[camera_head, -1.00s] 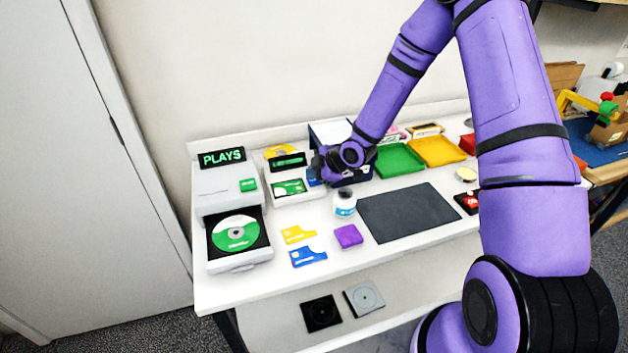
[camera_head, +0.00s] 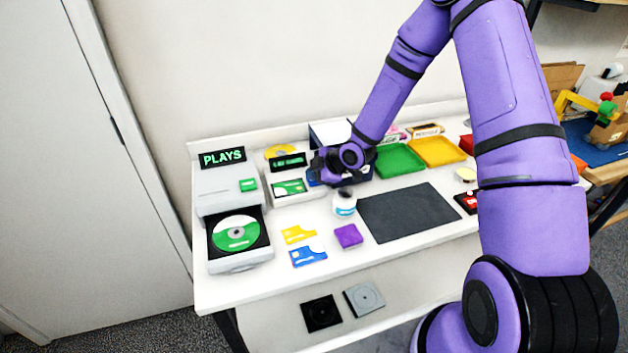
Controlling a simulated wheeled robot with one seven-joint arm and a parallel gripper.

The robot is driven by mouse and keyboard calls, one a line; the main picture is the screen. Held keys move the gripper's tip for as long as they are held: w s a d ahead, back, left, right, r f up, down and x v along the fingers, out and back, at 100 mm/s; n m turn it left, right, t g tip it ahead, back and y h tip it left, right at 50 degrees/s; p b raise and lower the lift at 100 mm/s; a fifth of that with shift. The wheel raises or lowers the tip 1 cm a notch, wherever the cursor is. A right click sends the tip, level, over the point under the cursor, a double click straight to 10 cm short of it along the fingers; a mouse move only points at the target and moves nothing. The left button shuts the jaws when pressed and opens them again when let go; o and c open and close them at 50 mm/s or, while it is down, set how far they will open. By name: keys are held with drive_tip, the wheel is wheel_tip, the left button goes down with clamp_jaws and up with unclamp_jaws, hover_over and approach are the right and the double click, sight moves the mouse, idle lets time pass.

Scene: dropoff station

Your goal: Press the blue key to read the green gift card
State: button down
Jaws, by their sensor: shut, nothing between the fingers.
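The green gift card (camera_head: 290,187) lies in the slot of the white card reader (camera_head: 297,198), below its small dark display with green text (camera_head: 288,162). The blue key (camera_head: 313,178) shows only as a sliver at the reader's right side. My gripper (camera_head: 322,170) is shut and empty, low over the right part of the reader, with its tips at the blue key. The gripper covers most of the key, so I cannot tell whether it touches or presses it.
A disc player (camera_head: 232,203) with an open tray holding a green disc is on the left. Yellow (camera_head: 298,234) and blue (camera_head: 308,257) cards, a purple block (camera_head: 348,236) and a white jar (camera_head: 344,204) lie in front.

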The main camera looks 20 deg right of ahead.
drive_tip(key=shift+s+d+f, duration=0.2)
drive_tip(key=shift+d+f, duration=0.2)
drive_tip(key=shift+f, duration=0.25)
idle(0.5)
drive_tip(key=shift+r, duration=0.1)
drive_tip(key=shift+w+d+r, duration=0.15)
drive_tip(key=shift+d+r, duration=0.05)
drive_tip(key=shift+r, duration=0.25)
drive_tip(key=shift+w+d+r, duration=0.1)
drive_tip(key=shift+d+r, duration=0.05)
drive_tip(key=shift+r, duration=0.35)
drive_tip(key=shift+w+d+r, duration=0.1)
drive_tip(key=shift+r, duration=1.15)
drive_tip(key=shift+a+r, duration=0.2)
drive_tip(key=shift+r, duration=0.8)
drive_tip(key=shift+a+r, duration=0.15)
drive_tip(key=shift+r, duration=0.1)
